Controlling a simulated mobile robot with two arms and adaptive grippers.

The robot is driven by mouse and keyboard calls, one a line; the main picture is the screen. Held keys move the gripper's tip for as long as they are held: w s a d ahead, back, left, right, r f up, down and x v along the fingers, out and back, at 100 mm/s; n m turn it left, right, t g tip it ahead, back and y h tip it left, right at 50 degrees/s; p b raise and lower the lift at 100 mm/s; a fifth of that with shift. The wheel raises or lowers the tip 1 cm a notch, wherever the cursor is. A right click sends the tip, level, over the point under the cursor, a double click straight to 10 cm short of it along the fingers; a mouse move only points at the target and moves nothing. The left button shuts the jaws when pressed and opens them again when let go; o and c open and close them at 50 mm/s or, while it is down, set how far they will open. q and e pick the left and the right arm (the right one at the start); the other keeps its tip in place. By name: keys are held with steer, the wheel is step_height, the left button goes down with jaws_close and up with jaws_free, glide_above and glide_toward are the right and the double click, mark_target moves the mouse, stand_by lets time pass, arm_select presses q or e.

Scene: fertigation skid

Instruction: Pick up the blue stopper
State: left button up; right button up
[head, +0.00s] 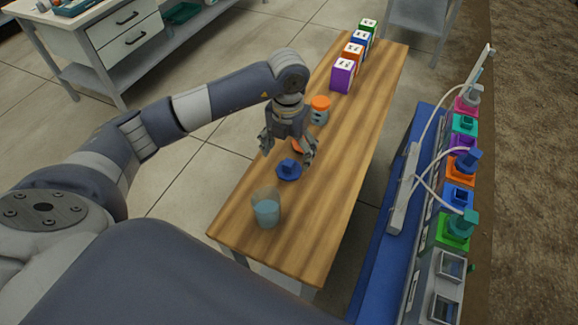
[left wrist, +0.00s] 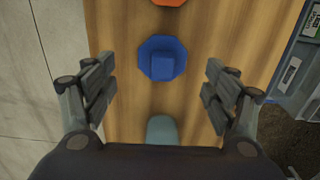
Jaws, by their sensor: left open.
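The blue stopper (head: 288,170) lies on the wooden bench, a flat blue disc with a raised square grip on top. In the left wrist view the blue stopper (left wrist: 162,58) shows between and a little beyond my left gripper's fingers, on bare wood. My left gripper (head: 287,152) is open and empty, pointing down above the bench near the stopper. In the left wrist view its two fingers (left wrist: 161,90) are spread wide on either side, not touching the stopper. My right gripper shows in neither view.
An orange object (head: 297,146) is partly hidden behind my gripper. The skid (head: 462,195) with coloured fittings is on the right.

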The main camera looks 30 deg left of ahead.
mark_target(289, 162)
arm_select(q)
steer(key=shift+d+f+p, duration=0.2)
steer(key=shift+f+p, duration=0.45)
steer(key=shift+f, duration=2)
steer(key=c, duration=1)
